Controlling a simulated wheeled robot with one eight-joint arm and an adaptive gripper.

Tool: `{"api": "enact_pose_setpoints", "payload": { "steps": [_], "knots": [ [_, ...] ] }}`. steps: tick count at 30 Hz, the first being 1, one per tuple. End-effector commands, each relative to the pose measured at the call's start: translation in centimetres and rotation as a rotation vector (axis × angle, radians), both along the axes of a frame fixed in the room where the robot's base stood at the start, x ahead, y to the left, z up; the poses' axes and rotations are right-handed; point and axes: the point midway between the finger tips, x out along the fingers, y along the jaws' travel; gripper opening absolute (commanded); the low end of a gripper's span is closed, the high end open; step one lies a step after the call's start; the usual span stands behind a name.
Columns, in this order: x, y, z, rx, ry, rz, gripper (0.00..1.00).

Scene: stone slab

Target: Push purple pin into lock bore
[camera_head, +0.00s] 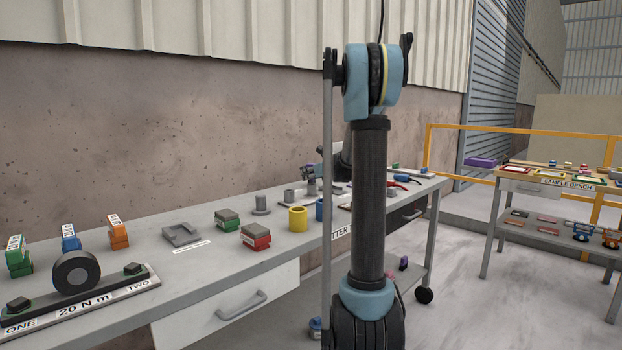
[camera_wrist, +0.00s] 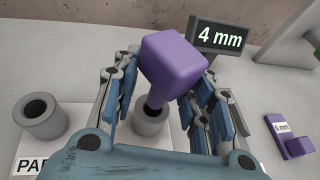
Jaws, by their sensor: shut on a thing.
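The purple pin (camera_wrist: 173,66) has a large block head and a narrower shaft pointing down. My gripper (camera_wrist: 168,84) is shut on the head, with blue-and-grey fingers on both sides. The shaft's lower end is at the mouth of a grey cylinder with a bore (camera_wrist: 151,124); I cannot tell how deep it sits. A second grey cylinder (camera_wrist: 39,115) with an empty dark bore stands to the left. In the head view my gripper (camera_head: 312,172) is over the bench's far part, partly hidden by my arm, and the pin cannot be made out.
A "4 mm" sign (camera_wrist: 220,38) stands close behind the pin. A purple piece with a "6 mm" label (camera_wrist: 298,146) lies at right. On the bench (camera_head: 200,268) stand a yellow cylinder (camera_head: 298,218) and coloured blocks. A second bench (camera_head: 545,190) is at right.

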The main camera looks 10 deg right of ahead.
Motion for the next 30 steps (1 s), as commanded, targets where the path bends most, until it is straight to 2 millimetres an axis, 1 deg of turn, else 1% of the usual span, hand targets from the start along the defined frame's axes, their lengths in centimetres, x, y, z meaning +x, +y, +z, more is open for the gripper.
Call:
{"api": "enact_pose_setpoints", "payload": {
  "steps": [30],
  "knots": [
    [0.0,0.0,-1.8,0.000,0.000,0.000,0.05]
  ]
}}
